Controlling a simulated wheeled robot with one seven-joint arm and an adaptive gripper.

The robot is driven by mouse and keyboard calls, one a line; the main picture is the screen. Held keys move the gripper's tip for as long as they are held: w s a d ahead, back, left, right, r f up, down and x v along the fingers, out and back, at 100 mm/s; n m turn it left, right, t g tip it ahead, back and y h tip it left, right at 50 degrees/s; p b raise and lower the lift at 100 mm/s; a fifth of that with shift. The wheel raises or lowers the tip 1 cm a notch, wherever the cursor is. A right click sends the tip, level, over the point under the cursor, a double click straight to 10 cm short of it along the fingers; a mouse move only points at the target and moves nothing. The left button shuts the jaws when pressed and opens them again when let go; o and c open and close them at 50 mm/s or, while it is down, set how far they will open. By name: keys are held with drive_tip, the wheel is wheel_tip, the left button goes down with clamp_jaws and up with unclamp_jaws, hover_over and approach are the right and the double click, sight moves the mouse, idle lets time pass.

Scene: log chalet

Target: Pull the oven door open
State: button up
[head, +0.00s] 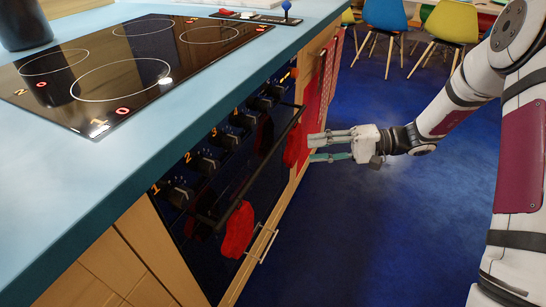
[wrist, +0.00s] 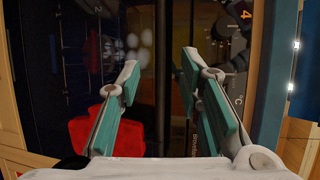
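The oven door (head: 262,193) is a dark glossy front below a row of numbered knobs, and it looks closed. Its long black handle (head: 268,152) runs along the front. In the wrist view the handle (wrist: 163,85) shows as a dark upright bar, seen in the gap between the fingers. My gripper (head: 310,149) is open and empty, with its fingers pointing at the oven front. Its fingertips are close to the handle's far end; whether they reach around it I cannot tell. Both teal-padded fingers (wrist: 160,63) show spread apart in the wrist view.
Red cloth pieces (head: 237,229) and (head: 292,145) hang at the handle, the second right beside my fingertips. The blue countertop (head: 110,165) with a black cooktop (head: 130,65) lies above. Blue floor (head: 350,230) is clear before the oven. Chairs (head: 385,14) stand behind.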

sight(273, 154)
drive_tip(key=a+b, duration=0.1)
drive_tip(key=a, duration=0.3)
drive_tip(key=a+f+b, duration=0.1)
drive_tip(key=a, duration=0.3)
drive_tip(key=a+f+b, duration=0.1)
drive_tip(key=a, duration=0.3)
drive_tip(key=shift+s+a+f, duration=0.1)
drive_tip(key=shift+s, duration=0.3)
clamp_jaws()
